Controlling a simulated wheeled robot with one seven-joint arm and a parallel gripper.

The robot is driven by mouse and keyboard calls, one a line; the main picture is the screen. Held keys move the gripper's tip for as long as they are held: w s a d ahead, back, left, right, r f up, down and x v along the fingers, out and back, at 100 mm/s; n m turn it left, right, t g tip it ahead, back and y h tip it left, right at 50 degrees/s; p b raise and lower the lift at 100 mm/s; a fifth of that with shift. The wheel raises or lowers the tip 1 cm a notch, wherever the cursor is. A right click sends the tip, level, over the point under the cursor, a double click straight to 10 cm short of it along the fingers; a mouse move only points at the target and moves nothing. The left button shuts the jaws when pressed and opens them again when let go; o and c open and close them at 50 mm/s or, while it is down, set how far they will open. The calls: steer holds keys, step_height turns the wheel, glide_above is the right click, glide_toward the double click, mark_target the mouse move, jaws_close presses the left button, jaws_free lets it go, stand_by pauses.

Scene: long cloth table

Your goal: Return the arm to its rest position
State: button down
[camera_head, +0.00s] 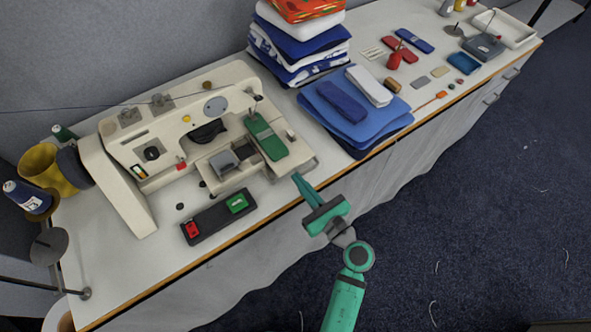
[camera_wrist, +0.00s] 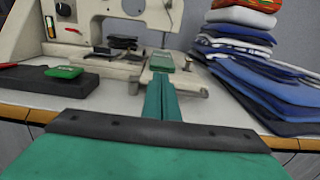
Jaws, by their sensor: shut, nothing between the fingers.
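My gripper (camera_head: 300,181) is green and shut, with nothing between its fingers. In the head view it reaches up from the lower right, its tips near the front edge of the long table (camera_head: 130,268), just right of the sewing machine's base. In the wrist view the closed fingers (camera_wrist: 161,98) point forward at the sewing machine (camera_wrist: 100,22), with the tips overlapping a green block in the picture. I cannot tell whether the tips touch anything. My green forearm shows below the gripper in the head view, over the blue carpet.
The cream sewing machine (camera_head: 128,170) stands left of my gripper. A dark tray (camera_head: 215,222) with red and green pieces lies before it. Blue folded cloths (camera_head: 380,122) and a tall cloth stack (camera_head: 295,50) stand behind and right. The carpet (camera_head: 480,220) at right is open.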

steer(key=v, duration=0.7)
steer(key=shift+d, duration=0.15)
steer(key=s+a+r+m+t+h, duration=0.25)
steer(key=s+m, duration=0.35)
steer(key=m, duration=0.4)
steer(key=s+a+r+m+t+h, duration=0.1)
steer(key=s+r+m+t+h, duration=0.15)
steer(key=s+m, duration=0.6)
steer(key=s+f+m+g+h, duration=0.2)
steer(key=s+m+h, duration=0.1)
steer(key=m, duration=0.9)
steer(key=s+f+m+g+h, duration=0.2)
steer(key=s+m, duration=0.4)
steer(key=m, duration=0.7)
steer(key=shift+a+h, duration=0.4)
steer(key=shift+s, duration=0.15)
